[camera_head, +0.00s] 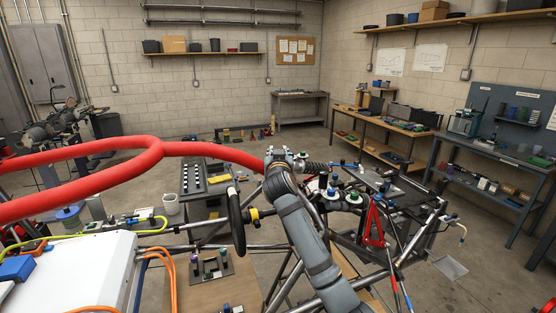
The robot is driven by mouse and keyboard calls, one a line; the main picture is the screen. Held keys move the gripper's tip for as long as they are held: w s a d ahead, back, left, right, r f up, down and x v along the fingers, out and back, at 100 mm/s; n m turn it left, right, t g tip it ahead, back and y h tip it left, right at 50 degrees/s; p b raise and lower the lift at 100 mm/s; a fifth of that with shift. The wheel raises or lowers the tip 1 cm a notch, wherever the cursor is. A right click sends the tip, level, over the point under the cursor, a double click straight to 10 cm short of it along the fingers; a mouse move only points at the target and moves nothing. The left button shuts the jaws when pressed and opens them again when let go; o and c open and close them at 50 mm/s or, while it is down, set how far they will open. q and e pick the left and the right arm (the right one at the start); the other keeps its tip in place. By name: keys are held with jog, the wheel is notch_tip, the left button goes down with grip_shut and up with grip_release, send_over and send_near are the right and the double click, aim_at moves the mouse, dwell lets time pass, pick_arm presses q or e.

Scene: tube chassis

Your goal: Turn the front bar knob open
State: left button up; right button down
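My grey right arm rises from the bottom middle and bends close to the left of these knobs. I cannot make out its fingers against the dark parts there. My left gripper is not in view.
A thick red padded bar (200,149) crosses the left side. A black steering wheel (238,224) stands edge-on left of my arm. A white box (75,275) with orange cables fills the lower left. A red bracket (374,226) and grey tubes crowd the right. Workbenches line the walls.

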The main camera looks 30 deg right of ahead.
jog(key=c, duration=1)
grip_release()
jog(key=shift+c, duration=0.2)
jog(key=shift+s+a, duration=0.1)
jog(key=v, duration=1.1)
jog(key=shift+s+a, duration=0.2)
jog(key=shift+s, duration=0.15)
